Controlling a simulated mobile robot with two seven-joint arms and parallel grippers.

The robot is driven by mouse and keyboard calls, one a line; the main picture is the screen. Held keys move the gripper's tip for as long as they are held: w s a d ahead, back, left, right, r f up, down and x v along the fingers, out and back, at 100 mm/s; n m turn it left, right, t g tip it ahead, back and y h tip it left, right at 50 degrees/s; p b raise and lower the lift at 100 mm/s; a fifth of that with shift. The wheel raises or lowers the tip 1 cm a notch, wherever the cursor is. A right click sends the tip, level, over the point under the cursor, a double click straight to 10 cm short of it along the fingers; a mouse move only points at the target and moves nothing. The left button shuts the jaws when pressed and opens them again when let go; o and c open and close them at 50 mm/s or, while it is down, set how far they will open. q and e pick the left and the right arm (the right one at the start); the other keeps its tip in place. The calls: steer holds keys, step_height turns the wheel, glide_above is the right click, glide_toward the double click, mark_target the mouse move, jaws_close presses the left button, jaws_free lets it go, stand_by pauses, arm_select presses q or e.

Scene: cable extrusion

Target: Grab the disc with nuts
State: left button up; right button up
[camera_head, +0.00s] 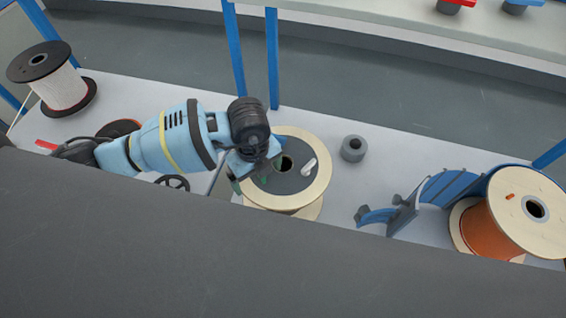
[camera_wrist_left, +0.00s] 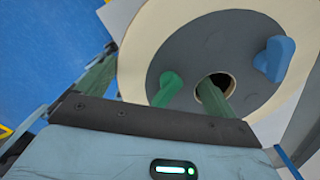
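The dark grey disc (camera_head: 293,180) lies on top of a spool with pale wooden flanges (camera_head: 318,192), and it has a round hole in its middle. A pale nut (camera_head: 309,167) stands on its right side. In the left wrist view the disc (camera_wrist_left: 205,55) carries a blue nut (camera_wrist_left: 275,58) and a green nut (camera_wrist_left: 168,90). My left gripper (camera_head: 257,172) is over the disc's left part. In the left wrist view its green fingers (camera_wrist_left: 158,92) are spread apart, with the green nut showing between them. Whether they touch the disc is unclear. My right gripper is out of view.
A small grey cylinder (camera_head: 354,149) stands right of the spool. An orange cable spool (camera_head: 500,215) and blue curved parts (camera_head: 445,187) are at the right. A white cable spool (camera_head: 60,85) is far left. A dark surface covers the foreground.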

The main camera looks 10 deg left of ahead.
arm_select(q)
steer(key=c, duration=0.4)
steer(key=shift+r, duration=0.15)
steer(key=shift+w+r, duration=0.1)
steer(key=shift+r, duration=0.5)
step_height(320, 180, up, 2)
steer(key=shift+r, duration=0.2)
steer(key=s+r+p, duration=0.1)
steer(key=s, duration=1.5)
steer(key=shift+a, duration=0.2)
